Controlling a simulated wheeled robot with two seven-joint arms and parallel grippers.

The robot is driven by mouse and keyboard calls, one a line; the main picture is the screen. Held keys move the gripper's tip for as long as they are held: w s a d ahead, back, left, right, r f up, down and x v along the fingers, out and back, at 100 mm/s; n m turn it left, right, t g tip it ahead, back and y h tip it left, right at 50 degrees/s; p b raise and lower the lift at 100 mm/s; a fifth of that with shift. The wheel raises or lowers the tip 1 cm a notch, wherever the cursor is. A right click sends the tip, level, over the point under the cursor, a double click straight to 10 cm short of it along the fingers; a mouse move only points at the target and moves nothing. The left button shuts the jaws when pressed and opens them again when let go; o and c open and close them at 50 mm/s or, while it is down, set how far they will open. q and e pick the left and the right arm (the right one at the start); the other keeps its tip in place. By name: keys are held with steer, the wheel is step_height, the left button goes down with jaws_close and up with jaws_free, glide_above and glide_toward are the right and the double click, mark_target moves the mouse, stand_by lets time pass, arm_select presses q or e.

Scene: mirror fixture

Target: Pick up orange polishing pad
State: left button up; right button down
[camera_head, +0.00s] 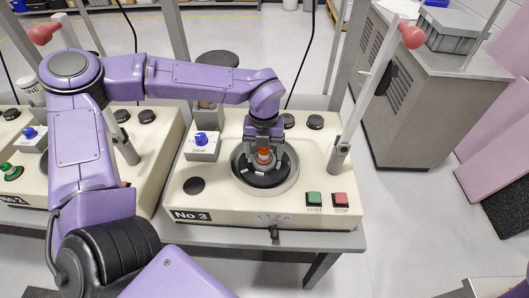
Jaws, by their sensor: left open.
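My left gripper (264,155) points down over the round fixture (291,170) of the No 3 station, its fingers apart. A small orange piece (264,154), which looks like the orange polishing pad, shows between the fingers above a black disc (262,180) in the fixture. The fingers partly hide the orange piece, and I cannot tell whether they touch it. My right gripper is not in view.
The No 3 station (235,208) has a blue knob (201,139), a green START button (314,199) and a red STOP button (340,199). A post with a red ball (411,36) stands at its right. A grey cabinet (425,90) is behind right.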

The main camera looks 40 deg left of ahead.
arm_select(q)
steer(key=shift+s+r, duration=0.1)
steer(key=c, duration=1.2)
